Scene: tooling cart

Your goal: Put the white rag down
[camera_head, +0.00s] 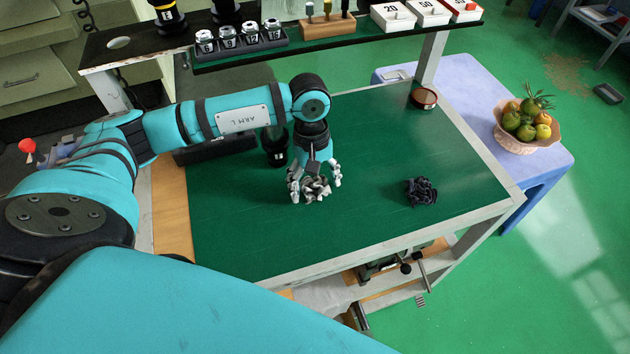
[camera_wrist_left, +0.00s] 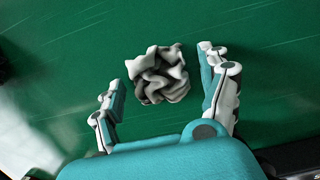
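The white rag (camera_head: 317,190) is a crumpled whitish-grey bundle on or just above the green top of the cart (camera_head: 240,230). In the left wrist view the rag (camera_wrist_left: 160,76) lies between the spread fingers of my left gripper (camera_wrist_left: 160,72), with green showing on both sides of it. My left gripper (camera_head: 315,184) points down over the rag in the head view. Its fingers look open and apart from the rag. Whether the rag touches the cart top cannot be made out for certain. My right gripper is not in view.
A dark crumpled rag (camera_head: 421,191) lies to the right on the cart top. A black cylindrical tool holder (camera_head: 274,146) stands behind my left gripper. A round brown container (camera_head: 423,97) is at the far right corner. The front of the top is clear.

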